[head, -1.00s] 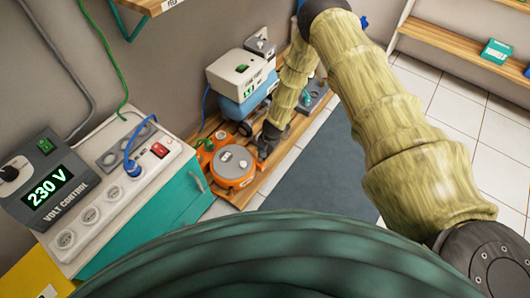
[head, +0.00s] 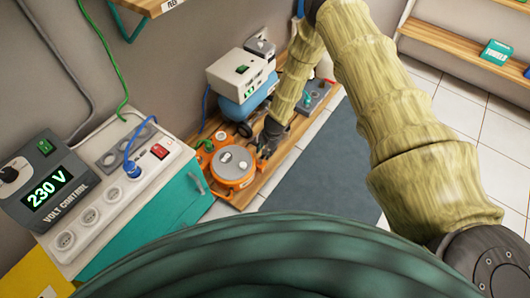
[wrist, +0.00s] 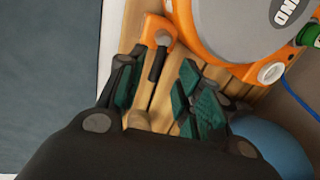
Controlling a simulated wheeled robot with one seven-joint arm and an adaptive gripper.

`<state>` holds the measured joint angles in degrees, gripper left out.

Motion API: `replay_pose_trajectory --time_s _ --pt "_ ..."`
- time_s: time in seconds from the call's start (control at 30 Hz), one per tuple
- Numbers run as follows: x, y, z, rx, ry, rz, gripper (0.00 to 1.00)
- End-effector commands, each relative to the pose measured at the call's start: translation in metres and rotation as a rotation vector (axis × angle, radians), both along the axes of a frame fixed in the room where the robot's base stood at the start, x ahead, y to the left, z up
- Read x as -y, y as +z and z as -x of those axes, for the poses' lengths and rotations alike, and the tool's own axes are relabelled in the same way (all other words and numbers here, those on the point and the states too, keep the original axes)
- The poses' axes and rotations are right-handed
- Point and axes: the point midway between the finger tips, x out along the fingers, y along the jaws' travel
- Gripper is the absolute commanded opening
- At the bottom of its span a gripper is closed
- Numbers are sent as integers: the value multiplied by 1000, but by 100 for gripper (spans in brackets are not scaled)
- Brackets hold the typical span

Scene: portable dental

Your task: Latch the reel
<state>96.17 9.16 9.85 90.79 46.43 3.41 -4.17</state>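The reel (head: 232,166) is an orange round housing with a grey disc on top, on the wooden platform beside the wall. It also shows at the upper right of the wrist view (wrist: 215,45). A small latch lever with a black grip (wrist: 158,58) stands on an orange bracket (wrist: 152,30) at the reel's side. My gripper (wrist: 162,84) is open, its green-padded fingers on either side of the lever's line, with the grip near the fingertips. I cannot tell whether either finger touches it. In the head view my gripper (head: 266,147) is at the reel's right edge.
A blue compressor-like unit with a white box (head: 237,72) stands behind the reel. A grey panel with small knobs (head: 314,96) is further right on the platform. The volt control cabinet (head: 110,190) is at left. A dark mat (head: 325,165) covers clear floor.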

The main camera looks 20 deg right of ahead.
Motion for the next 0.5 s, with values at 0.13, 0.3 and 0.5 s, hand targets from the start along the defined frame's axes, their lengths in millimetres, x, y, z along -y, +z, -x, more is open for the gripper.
replay_pose_trajectory --time_s 0.13,0.3,0.5 --pt "3 23 3 1 -1 0 35" --pt "6 48 5 3 0 0 35" --pt "9 70 10 2 -1 1 35"
